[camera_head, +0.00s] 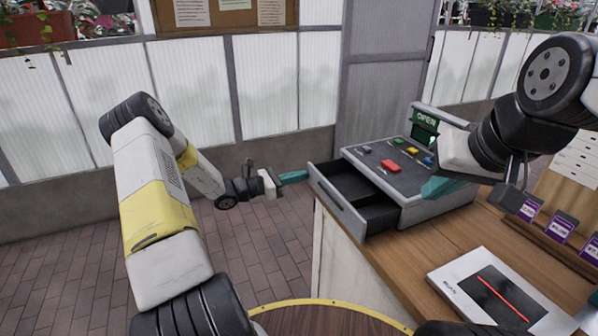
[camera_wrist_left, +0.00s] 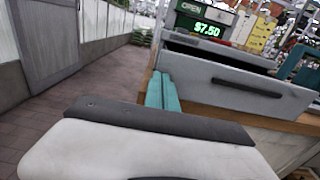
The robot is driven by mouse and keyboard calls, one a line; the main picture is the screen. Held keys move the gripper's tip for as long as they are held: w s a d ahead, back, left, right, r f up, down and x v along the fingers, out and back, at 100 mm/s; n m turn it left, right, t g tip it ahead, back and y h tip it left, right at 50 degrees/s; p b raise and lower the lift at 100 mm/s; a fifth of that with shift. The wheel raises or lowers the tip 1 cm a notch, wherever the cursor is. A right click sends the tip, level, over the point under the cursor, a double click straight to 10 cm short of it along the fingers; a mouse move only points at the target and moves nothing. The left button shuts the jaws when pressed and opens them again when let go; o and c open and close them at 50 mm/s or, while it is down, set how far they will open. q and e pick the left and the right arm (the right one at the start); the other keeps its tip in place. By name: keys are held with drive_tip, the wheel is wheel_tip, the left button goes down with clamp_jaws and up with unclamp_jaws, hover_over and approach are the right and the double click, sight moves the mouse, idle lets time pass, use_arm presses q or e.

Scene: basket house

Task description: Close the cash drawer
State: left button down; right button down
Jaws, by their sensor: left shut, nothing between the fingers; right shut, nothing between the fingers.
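The grey cash register (camera_head: 418,178) stands on the wooden counter. Its cash drawer (camera_head: 338,205) is pulled out toward the left, with empty dark compartments showing. My left gripper (camera_head: 293,177) is shut and empty, with its teal fingertips just left of the drawer's far front corner. In the left wrist view its fingers (camera_wrist_left: 163,92) are together beside the drawer front (camera_wrist_left: 235,85); I cannot tell whether they touch it. My right gripper (camera_head: 440,187) is shut and empty, in front of the register's right side, its teal fingers overlapping the body in the picture.
A tablet-like panel (camera_head: 500,288) with a red line lies on the counter (camera_head: 425,250). A wooden rack with purple packets (camera_head: 561,226) stands at the right. A round wooden top with a yellow rim (camera_head: 330,308) is at the bottom. The brick floor left of the counter is clear.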

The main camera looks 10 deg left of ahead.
sight(341, 165)
use_arm(q)
drive_tip(key=x, duration=1.1)
drive_tip(key=shift+w+d, duration=0.1)
drive_tip(key=shift+d, duration=0.1)
drive_tip(key=shift+w+d+r, duration=0.1)
drive_tip(key=shift+d+r, duration=0.1)
